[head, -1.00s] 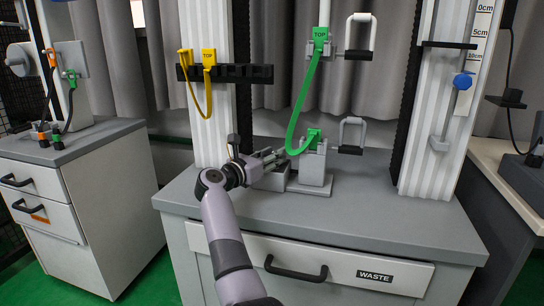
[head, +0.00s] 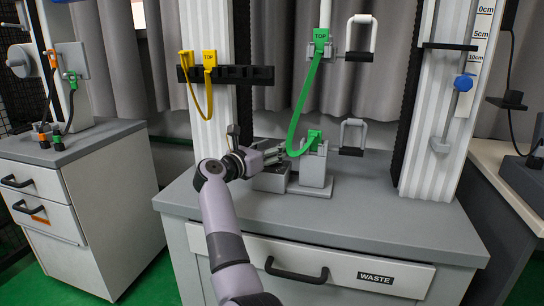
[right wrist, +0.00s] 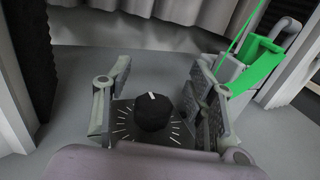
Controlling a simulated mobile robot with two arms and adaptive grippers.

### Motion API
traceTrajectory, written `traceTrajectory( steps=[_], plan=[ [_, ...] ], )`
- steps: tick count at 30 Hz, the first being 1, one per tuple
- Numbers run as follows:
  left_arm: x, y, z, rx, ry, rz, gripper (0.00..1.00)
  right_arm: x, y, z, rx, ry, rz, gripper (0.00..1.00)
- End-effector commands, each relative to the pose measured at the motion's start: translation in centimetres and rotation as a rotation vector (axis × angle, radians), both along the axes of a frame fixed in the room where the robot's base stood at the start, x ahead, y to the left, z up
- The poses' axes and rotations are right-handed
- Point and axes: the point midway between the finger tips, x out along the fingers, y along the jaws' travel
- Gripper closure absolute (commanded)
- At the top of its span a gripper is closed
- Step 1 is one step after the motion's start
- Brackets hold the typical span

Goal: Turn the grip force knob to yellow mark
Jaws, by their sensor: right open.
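The grip force knob (right wrist: 153,114) is black and round with a white pointer line on its top, which points to the far side in the right wrist view. It sits on a dark plate (right wrist: 122,124) with white tick marks around it. I cannot make out a yellow mark. My right gripper (right wrist: 160,100) is open, with one finger on each side of the knob and gaps between. In the head view the right gripper (head: 276,154) is at the grey box (head: 271,178) on the bench, and the knob is hidden. My left gripper is not in view.
A green strap (head: 305,95) runs down to a green clamp (head: 313,140) on a grey block (head: 315,170), right of the gripper. Yellow straps (head: 209,75) hang from a black rack at left. The bench front (head: 380,225) is clear.

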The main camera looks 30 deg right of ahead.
Motion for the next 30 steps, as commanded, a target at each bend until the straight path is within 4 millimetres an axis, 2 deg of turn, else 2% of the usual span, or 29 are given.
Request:
traceTrajectory(
  steps=[1, 6, 12, 30],
  plan=[
    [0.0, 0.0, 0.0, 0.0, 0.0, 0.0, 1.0, 0.0, 0.1, 1.3, 0.001, -0.007, 0.001, 0.48],
    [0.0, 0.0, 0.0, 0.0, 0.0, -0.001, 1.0, 0.0, 0.0, 4.5, 0.001, -0.005, 0.001, 0.48],
    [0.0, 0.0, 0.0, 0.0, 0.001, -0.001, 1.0, 0.1, 0.1, 6.9, 0.001, -0.002, 0.002, 0.48],
    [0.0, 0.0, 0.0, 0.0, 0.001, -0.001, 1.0, 0.0, 0.1, 7.3, -0.001, 0.0, 0.001, 0.48]
  ],
)
